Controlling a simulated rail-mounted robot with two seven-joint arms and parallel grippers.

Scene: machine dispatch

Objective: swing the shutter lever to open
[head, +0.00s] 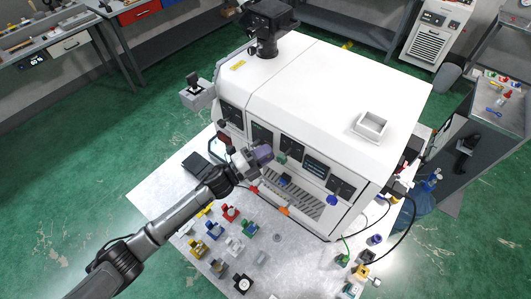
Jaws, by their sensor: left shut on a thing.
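The white machine (310,85) stands on a pale table, with dark panels and small coloured controls along its front. My left arm reaches in from the lower left. My left gripper (256,160) is at the machine's front face, left of the middle, shut on a small purple-grey piece (264,153). The gripper hides much of that spot, and I cannot tell for certain whether this piece is the shutter lever. A green control (281,160) shows just right of the gripper. My right gripper is not in view.
Several small coloured blocks stand on the table (155,198) in front of the machine, among them a red one (230,212) and a blue one (214,230). A dark tray (197,164) lies left of the gripper. Cables and fittings crowd the machine's right side. Green floor is open at the left.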

